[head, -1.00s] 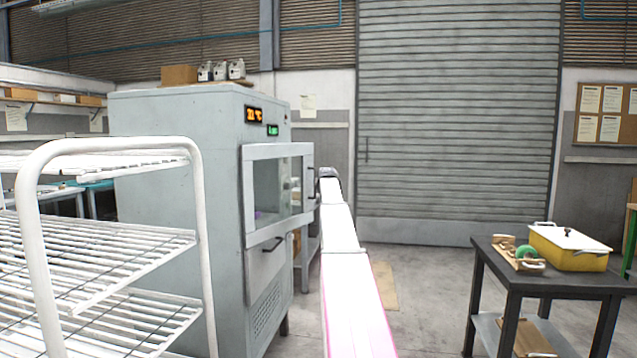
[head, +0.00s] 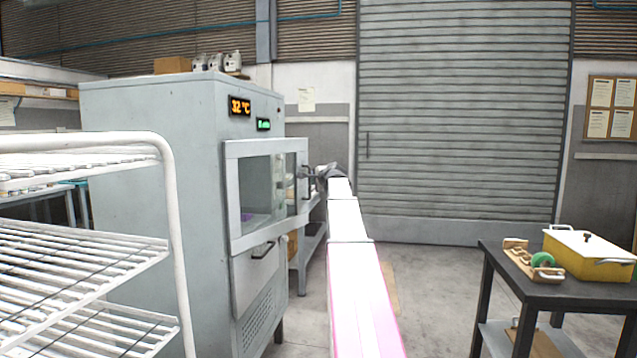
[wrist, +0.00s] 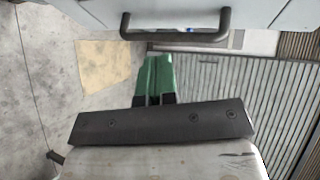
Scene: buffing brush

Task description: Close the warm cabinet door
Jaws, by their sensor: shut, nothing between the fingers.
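The warm cabinet (head: 150,170) is a tall grey unit at left centre in the head view. Its glazed door (head: 233,190) stands ajar, its far edge reaching past the cabinet's front. A dark bar handle (head: 307,182) is on that far edge. My gripper (head: 318,172) is beside the handle, small and partly hard to make out. In the wrist view the handle (wrist: 175,37) crosses the top in front of the pale door panel. My gripper's green fingers (wrist: 154,78) are together and empty, pointing towards the handle. Whether they touch it I cannot tell.
A white wire rack (head: 170,220) stands close at the left. A dark table (head: 560,290) at right holds a yellow box (head: 590,256) and a brush with green on a wooden block (head: 535,260). Floor (head: 430,290) between is clear. A lower drawer (head: 262,262) is shut.

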